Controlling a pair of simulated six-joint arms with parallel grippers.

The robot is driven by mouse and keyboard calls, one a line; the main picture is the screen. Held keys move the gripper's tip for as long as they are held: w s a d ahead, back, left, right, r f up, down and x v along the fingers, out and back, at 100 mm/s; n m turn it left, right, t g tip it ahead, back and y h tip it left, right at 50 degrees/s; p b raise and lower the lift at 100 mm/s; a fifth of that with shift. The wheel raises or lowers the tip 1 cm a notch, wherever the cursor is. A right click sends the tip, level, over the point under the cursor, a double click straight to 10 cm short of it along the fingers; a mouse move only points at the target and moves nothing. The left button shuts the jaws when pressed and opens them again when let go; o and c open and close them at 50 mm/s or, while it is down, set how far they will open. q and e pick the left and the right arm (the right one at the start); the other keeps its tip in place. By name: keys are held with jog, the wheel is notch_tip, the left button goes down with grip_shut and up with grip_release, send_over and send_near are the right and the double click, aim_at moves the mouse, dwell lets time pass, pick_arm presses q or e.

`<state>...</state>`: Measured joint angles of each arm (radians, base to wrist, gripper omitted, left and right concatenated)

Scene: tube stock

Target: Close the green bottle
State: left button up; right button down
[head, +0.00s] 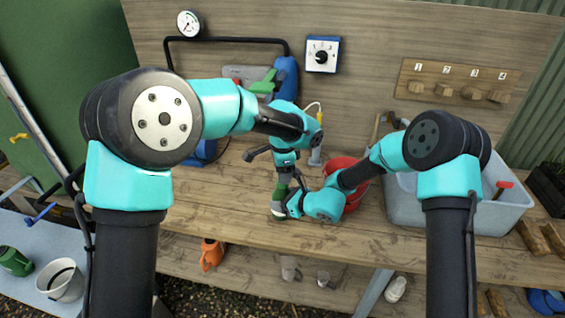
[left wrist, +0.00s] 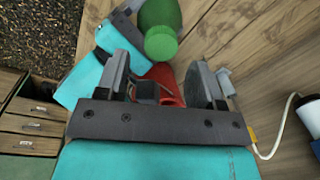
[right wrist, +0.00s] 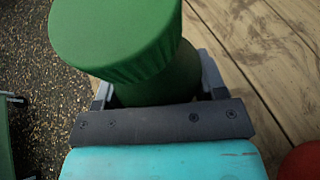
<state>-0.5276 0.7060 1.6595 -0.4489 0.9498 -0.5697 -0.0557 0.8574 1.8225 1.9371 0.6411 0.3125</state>
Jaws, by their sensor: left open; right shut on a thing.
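The green bottle (head: 280,196) stands near the table's front edge, below my left gripper in the head view. My right gripper (right wrist: 157,84) is shut around the bottle's body (right wrist: 165,80). A wider green cap (right wrist: 115,35) covers the top of the bottle; I cannot tell how tightly it sits. My left gripper (left wrist: 163,78) is open, its jaws apart, pointing down above the bottle in the head view. In the left wrist view the bottle (left wrist: 160,12) and its lighter green cap (left wrist: 160,43) lie beyond the jaws, not between them.
A grey bin (head: 430,212) is farther right. The bench's front left (head: 225,205) is clear.

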pick_arm(q)
jog(key=shift+w+f, duration=0.15)
jog(key=shift+f, duration=1.75)
jog(key=shift+c, duration=0.2)
jog(key=c, duration=0.9)
jog(key=m, duration=0.6)
jog(key=shift+f+m, duration=0.1)
jog(key=shift+m, duration=0.2)
pick_arm(e)
jog(key=shift+w, duration=0.15)
pick_arm(q)
jog(key=o, duration=1)
jog(key=shift+w, duration=0.1)
